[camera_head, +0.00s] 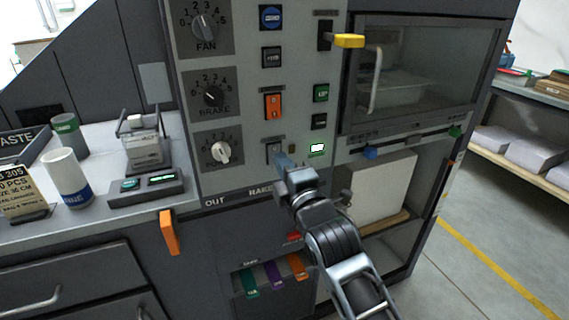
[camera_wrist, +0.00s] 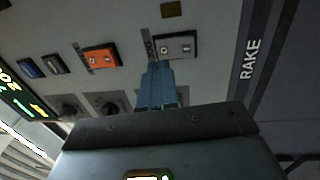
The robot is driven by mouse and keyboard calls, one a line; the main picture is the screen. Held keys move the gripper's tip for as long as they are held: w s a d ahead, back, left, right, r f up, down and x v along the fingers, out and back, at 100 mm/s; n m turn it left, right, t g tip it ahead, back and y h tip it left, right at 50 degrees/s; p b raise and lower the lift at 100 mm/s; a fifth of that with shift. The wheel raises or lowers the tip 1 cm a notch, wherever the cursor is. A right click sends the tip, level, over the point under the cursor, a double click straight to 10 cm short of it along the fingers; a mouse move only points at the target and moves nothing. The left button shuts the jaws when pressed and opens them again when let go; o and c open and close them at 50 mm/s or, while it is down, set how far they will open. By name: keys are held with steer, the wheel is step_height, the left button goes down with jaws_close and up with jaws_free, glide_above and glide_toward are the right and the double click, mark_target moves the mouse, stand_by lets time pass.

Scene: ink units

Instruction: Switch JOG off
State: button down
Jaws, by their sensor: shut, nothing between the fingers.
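A pale grey rocker switch (camera_head: 273,150) sits low on the grey control panel (camera_head: 240,70), below an orange rocker switch (camera_head: 272,105). In the wrist view the blue fingers (camera_wrist: 154,75) point at the panel beside the grey rocker (camera_wrist: 176,46). The orange rocker (camera_wrist: 101,57) is to their left. I cannot tell whether the tips touch the switch.
A lit white-green indicator (camera_head: 317,147) is right of the grey rocker. Dials for FAN (camera_head: 204,28) and BRAKE (camera_head: 211,96) are on the left. A yellow lever (camera_head: 348,41) juts out at upper right, and a blue knob (camera_head: 370,152) sits below the window.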

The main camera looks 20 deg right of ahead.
steer(key=s+r, duration=0.1)
steer(key=s, duration=0.9)
steer(key=shift+s+b, duration=0.35)
steer(key=shift+r, duration=0.1)
steer(key=s+f+m+g, duration=0.1)
steer(key=s+f+m, duration=0.3)
steer(key=s, duration=0.6)
steer(key=s+f+m+g, duration=0.1)
steer(key=s+f+m, duration=0.3)
steer(key=s, duration=0.6)
steer(key=s+f+m+g, duration=0.1)
steer(key=s+f+m, duration=0.3)
steer(key=s, duration=0.6)
steer(key=s+d+r+m+g, duration=0.1)
steer(key=s+r+m, duration=0.2)
steer(key=s+m, duration=0.3)
steer(key=s, duration=0.4)
steer(key=shift+s+d+r+g, duration=0.15)
steer(key=shift+s+r+g, duration=0.05)
steer(key=shift+g, duration=0.1)
